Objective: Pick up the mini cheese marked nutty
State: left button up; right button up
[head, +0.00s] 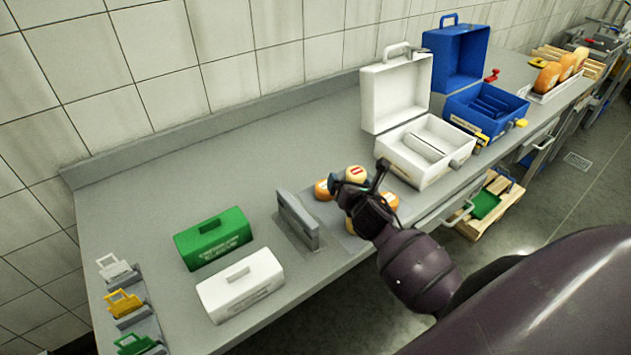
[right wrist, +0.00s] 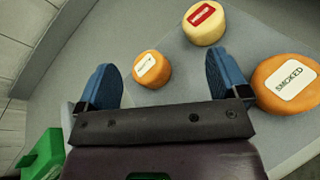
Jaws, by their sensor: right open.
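A small orange cheese (right wrist: 152,70) with a white label lies on the grey worktop in the right wrist view; its print is too blurred to read surely, though it may say nutty. It shows at the left of the cheese group in the head view (head: 322,190). My right gripper (right wrist: 166,82) is open and empty, its blue fingertips on either side of this cheese in the picture, apart from it. A pale yellow cheese (right wrist: 204,25) with a red label sits beyond. A larger orange cheese (right wrist: 287,83) reads SMOKED, close beside the right finger. My left gripper is out of view.
A grey upright holder (head: 298,220) stands left of the cheeses. Green (head: 213,238) and white (head: 240,285) boxes lie further left. An open white case (head: 425,150) and a blue case (head: 485,108) stand to the right. A tiled wall runs behind.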

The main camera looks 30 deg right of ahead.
aim_at(326, 185)
jog(key=w+a+f+n, duration=0.1)
jog(key=w+a+f+n+g, duration=0.1)
jog(key=a, duration=0.1)
jog(key=shift+w+n+p, duration=0.25)
jog(key=shift+n+p, duration=0.05)
jog(key=shift+s+a+f+n, duration=0.5)
jog(key=shift+s+a+f, duration=0.1)
jog(key=shift+a, duration=0.2)
jog(key=shift+w+d+f+g, duration=0.15)
jog(key=shift+w+f, duration=0.1)
jog(key=shift+w, duration=0.2)
jog(key=shift+w+d+f+g, duration=0.1)
jog(key=shift+w+f+g, duration=0.1)
jog(key=shift+w, duration=0.2)
jog(key=shift+x, duration=0.9)
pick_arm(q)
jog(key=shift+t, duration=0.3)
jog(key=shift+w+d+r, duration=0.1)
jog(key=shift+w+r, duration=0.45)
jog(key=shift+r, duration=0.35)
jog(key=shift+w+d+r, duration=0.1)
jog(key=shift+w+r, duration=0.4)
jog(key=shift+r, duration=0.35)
pick_arm(e)
jog(key=shift+x, duration=1.85)
jog(key=shift+r, duration=0.1)
jog(key=c, duration=1)
jog(key=shift+c, duration=0.2)
